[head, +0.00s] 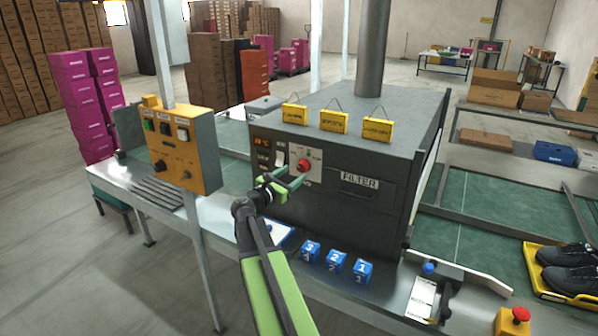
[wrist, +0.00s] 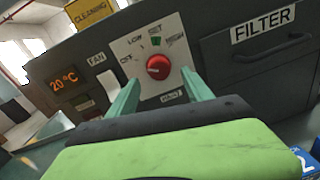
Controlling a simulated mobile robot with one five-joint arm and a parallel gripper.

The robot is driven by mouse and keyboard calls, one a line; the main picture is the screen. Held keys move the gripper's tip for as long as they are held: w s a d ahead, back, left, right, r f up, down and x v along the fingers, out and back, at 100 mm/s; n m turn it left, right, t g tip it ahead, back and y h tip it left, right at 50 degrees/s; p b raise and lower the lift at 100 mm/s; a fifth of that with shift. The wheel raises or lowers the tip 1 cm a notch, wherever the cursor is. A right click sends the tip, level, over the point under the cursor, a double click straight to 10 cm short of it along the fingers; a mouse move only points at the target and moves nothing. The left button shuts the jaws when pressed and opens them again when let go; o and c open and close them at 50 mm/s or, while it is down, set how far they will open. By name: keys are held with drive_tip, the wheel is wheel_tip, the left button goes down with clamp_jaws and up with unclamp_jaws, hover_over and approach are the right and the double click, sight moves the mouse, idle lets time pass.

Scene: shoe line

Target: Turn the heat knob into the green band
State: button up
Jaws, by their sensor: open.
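The red heat knob (head: 304,164) sits on a white dial plate on the dark oven's front. In the wrist view the knob (wrist: 158,66) is near the centre, with a small green band (wrist: 155,41) just above it on the plate. I cannot clearly tell where the knob's mark points. My gripper (head: 287,180) is in front of the plate. In the wrist view its two green fingers (wrist: 160,77) are spread, one low on each side of the knob. The fingers look empty, and I cannot tell whether they touch the knob.
A lit display (wrist: 64,79) reads 20 °C, left of the fan switch. The filter drawer (head: 358,182) is right of the knob. Blue numbered cubes (head: 336,261) stand below on the bench. A yellow control box (head: 181,150) stands at left.

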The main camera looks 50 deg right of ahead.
sight(301, 169)
drive_tip(key=d, duration=0.2)
drive_tip(key=w+d, duration=0.1)
drive_tip(key=d, duration=0.2)
